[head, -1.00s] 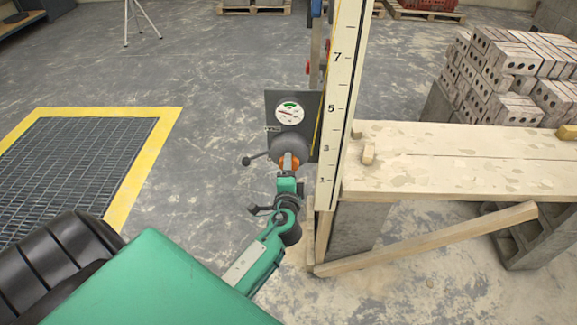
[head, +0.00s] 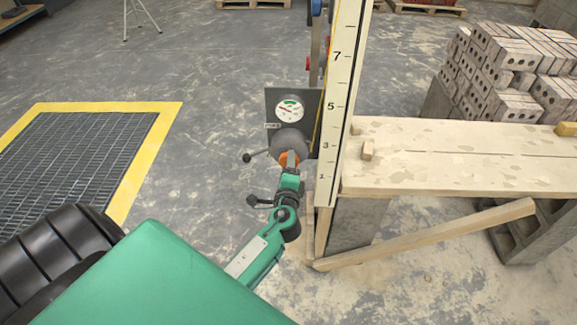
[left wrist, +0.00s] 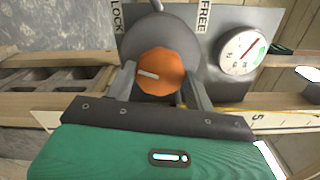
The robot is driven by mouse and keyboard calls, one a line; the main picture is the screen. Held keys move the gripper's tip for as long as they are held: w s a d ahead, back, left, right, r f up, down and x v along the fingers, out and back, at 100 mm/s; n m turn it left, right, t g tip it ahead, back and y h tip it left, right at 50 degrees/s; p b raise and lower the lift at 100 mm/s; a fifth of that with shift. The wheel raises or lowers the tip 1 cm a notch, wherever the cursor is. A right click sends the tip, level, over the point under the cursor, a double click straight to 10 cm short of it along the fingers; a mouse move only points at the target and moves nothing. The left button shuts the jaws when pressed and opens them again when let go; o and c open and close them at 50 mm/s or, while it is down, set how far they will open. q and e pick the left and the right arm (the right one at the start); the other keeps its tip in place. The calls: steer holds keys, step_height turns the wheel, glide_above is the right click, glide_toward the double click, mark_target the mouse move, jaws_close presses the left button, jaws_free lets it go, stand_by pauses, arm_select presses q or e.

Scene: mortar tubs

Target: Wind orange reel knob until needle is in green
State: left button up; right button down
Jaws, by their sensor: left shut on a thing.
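The orange reel knob (head: 284,158) sits at the front of the grey reel (head: 288,141), and also shows in the left wrist view (left wrist: 160,72) with a pale mark across its face. My left gripper (head: 291,160) is shut on the knob, one finger on each side. The round white gauge (head: 289,108) is on the grey plate above the reel. In the left wrist view the gauge (left wrist: 241,52) has a red needle, which points beside the green band and appears outside it. My right gripper is not in view.
A lever with a black ball (head: 247,158) sticks out left of the reel. LOCK (left wrist: 117,16) and FREE (left wrist: 205,16) labels flank the reel. A numbered staff (head: 342,90) stands just right, beside a plank bench (head: 440,165). Floor to the left is open around a yellow-edged grate (head: 140,150).

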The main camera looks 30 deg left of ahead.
arm_select(q)
steer(key=o, duration=1)
steer(key=b+v, duration=0.2)
steer(key=v, duration=1.1)
steer(key=shift+s+d, duration=0.25)
steer(key=shift+s, duration=0.1)
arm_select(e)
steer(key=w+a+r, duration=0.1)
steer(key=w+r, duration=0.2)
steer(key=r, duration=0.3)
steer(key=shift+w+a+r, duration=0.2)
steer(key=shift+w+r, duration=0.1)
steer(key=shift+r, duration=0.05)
